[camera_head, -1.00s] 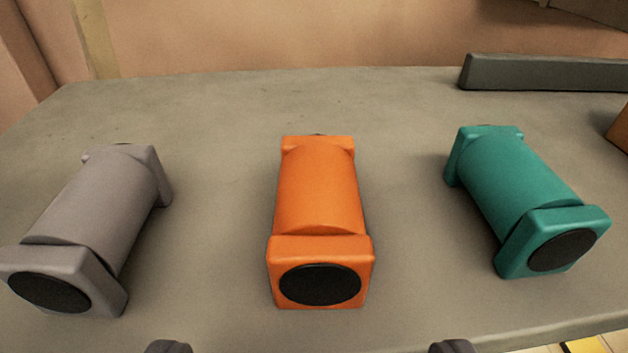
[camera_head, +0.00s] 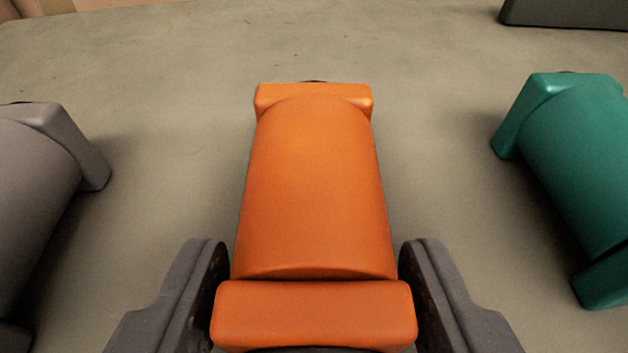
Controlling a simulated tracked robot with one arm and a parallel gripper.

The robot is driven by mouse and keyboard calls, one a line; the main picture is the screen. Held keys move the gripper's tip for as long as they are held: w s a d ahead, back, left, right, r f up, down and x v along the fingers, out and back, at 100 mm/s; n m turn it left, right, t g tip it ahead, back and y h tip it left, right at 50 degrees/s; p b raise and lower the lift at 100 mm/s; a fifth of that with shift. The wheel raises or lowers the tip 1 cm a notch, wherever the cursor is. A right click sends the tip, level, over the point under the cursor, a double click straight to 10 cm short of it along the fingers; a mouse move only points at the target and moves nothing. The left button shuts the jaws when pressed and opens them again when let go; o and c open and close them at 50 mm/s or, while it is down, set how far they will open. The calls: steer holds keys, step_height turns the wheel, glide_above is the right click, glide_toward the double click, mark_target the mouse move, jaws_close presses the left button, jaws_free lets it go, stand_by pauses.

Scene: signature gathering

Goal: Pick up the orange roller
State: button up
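The orange roller (camera_head: 313,190) lies on the grey table in the middle of the view, its length pointing away from me. My gripper (camera_head: 314,255) is open, with one dark finger on each side of the roller's near end. The fingertips reach about the near end of the barrel. The fingers look close to the roller's sides; I cannot tell whether they touch it.
A grey roller (camera_head: 35,190) lies to the left and a teal roller (camera_head: 580,170) to the right, both partly cut off. A dark block (camera_head: 565,12) stands at the back right. The table (camera_head: 180,80) is bare between the rollers and behind them.

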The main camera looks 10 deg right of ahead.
mark_target(332, 165)
steer(key=c, duration=0.7)
steer(key=shift+o, duration=0.2)
steer(key=shift+r, duration=0.3)
steer(key=shift+r+p, duration=0.9)
steer(key=shift+r, duration=0.6)
steer(key=shift+s+d+f+b, duration=0.1)
steer(key=shift+s+d+b, duration=0.1)
steer(key=shift+b, duration=0.25)
steer(key=shift+s+d+b, duration=0.75)
steer(key=shift+s+b, duration=0.1)
steer(key=shift+s, duration=0.15)
steer(key=s+d+r+b, duration=0.1)
steer(key=s+d+b, duration=0.4)
steer(key=s+d, duration=0.3)
steer(key=shift+d+v, duration=0.2)
steer(key=shift+v, duration=0.9)
